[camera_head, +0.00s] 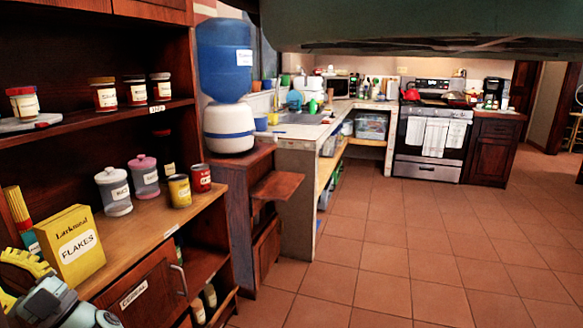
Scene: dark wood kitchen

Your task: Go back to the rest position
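My gripper (22,276) is at the lower left corner of the head view, with yellow ridged fingers cut off by the frame edge. The grey-blue end of my arm (62,304) shows just below it. The gripper is in front of the shelf unit, close to the left of a yellow "FLAKES" box (74,245) on the wooden counter (140,238). I cannot tell whether the fingers touch the box or hold anything, because much of the gripper lies outside the picture.
White (114,192) and pink-lidded (144,178) jars and two cans (180,191) stand on the counter. A water dispenser (228,130) is behind. A dark green overhang (420,25) crosses the top. The tiled floor (400,260) to the right is clear.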

